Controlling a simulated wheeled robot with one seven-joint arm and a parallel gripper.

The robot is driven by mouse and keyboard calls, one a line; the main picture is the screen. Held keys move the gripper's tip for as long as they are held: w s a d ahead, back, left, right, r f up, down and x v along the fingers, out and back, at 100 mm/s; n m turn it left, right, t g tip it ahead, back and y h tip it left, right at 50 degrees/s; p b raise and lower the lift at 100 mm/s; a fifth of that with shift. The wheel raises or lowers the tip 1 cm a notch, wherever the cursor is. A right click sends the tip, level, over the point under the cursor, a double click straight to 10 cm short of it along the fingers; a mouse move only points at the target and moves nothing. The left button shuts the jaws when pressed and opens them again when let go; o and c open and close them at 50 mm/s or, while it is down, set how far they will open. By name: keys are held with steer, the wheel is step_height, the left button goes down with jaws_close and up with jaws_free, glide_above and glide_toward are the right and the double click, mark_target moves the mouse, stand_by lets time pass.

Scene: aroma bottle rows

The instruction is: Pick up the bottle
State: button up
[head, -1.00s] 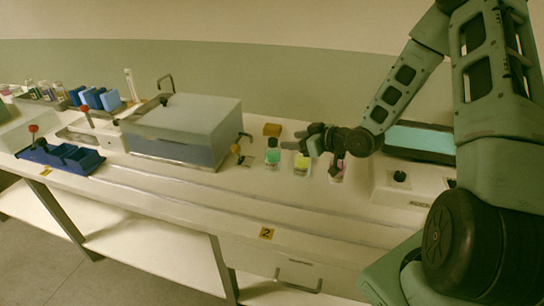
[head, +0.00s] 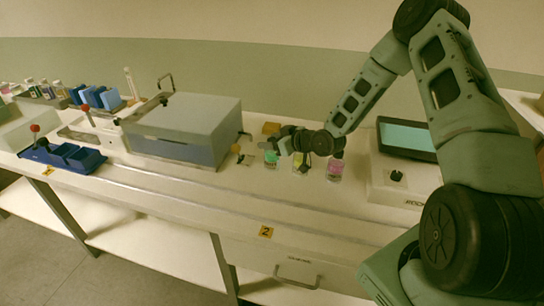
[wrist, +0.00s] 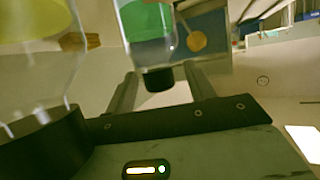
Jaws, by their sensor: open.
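The green bottle (head: 271,159) stands upright on the bench, at the left end of a short row. The yellow bottle (head: 302,163) and the pink bottle (head: 335,169) stand to its right. My gripper (head: 272,142) is over the row, its fingers near the top of the green bottle. In the wrist view, the green bottle (wrist: 149,25) appears cap-down, with its black cap between the two open fingers (wrist: 160,72). It is not gripped. The yellow bottle (wrist: 35,65) looms close at the left of that view. My gripper partly covers the yellow bottle in the head view.
A large grey box (head: 184,128) stands left of the row. An orange block (head: 270,128) lies behind the green bottle. A device with a screen (head: 407,139) stands to the right. The bench (head: 200,195) in front of the row is clear.

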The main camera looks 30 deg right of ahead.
jaws_close()
steer(key=shift+r, duration=0.1)
step_height(320, 180, up, 10)
steer(key=shift+f+b, duration=0.2)
steer(key=shift+b, duration=0.3)
step_height(320, 180, up, 6)
steer(key=p, duration=0.5)
steer(key=shift+r, duration=0.15)
